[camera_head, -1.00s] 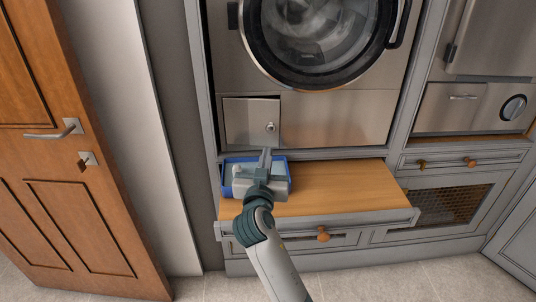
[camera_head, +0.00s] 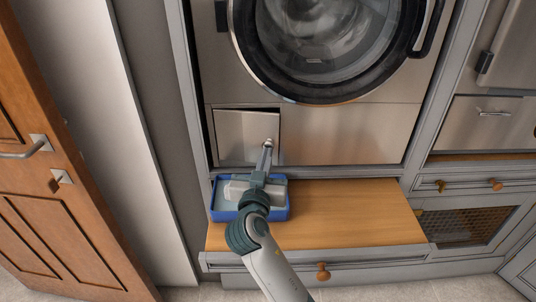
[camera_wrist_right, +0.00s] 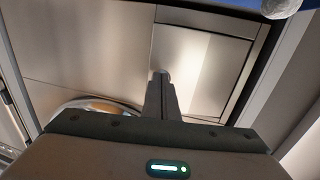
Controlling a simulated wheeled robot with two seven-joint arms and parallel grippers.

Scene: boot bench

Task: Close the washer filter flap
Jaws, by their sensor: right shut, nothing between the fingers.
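The washer filter flap (camera_head: 243,132) is a square metal panel at the lower left of the washer front, with a small round knob near its right edge. A dark gap shows along its top and right edges, so it stands slightly ajar. My right gripper (camera_head: 267,150) is shut and empty, with its fingertips at the knob. In the right wrist view the flap (camera_wrist_right: 195,68) lies beyond and right of the shut fingers (camera_wrist_right: 161,85). The tips overlap the knob there; I cannot tell whether they touch. My left gripper is not in view.
A blue tray (camera_head: 222,215) sits under my right gripper on the pulled-out wooden shelf (camera_head: 350,215). The shelf's right part is clear. The washer's round door (camera_head: 335,40) is above the flap. A wooden door (camera_head: 50,190) stands at the left.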

